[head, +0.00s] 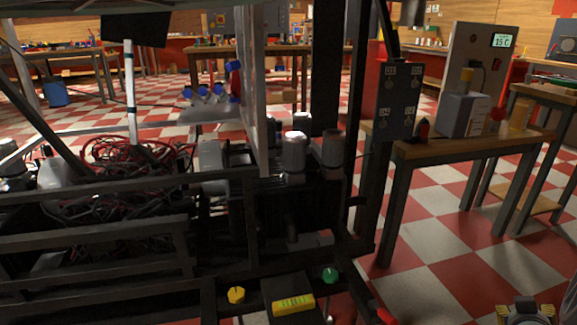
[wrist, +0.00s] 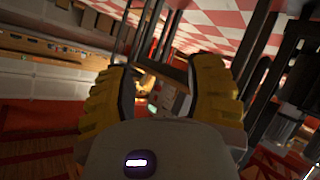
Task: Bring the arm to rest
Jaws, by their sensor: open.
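My gripper (wrist: 160,85) fills the lower middle of the wrist view, with its two yellow ribbed fingers spread apart. Nothing is held between them; the background shows through the gap. In the head view my gripper (head: 526,313) shows only at the bottom right edge, as a dark body with yellow pads, over the checkered floor. The rest of the arm is mostly out of the picture there.
A dark metal frame (head: 95,245) with tangled cables (head: 135,155) fills the left and middle. A wooden table (head: 470,147) stands at right with a grey box (head: 463,115) on it. Open red and white floor (head: 450,240) lies before and under this table.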

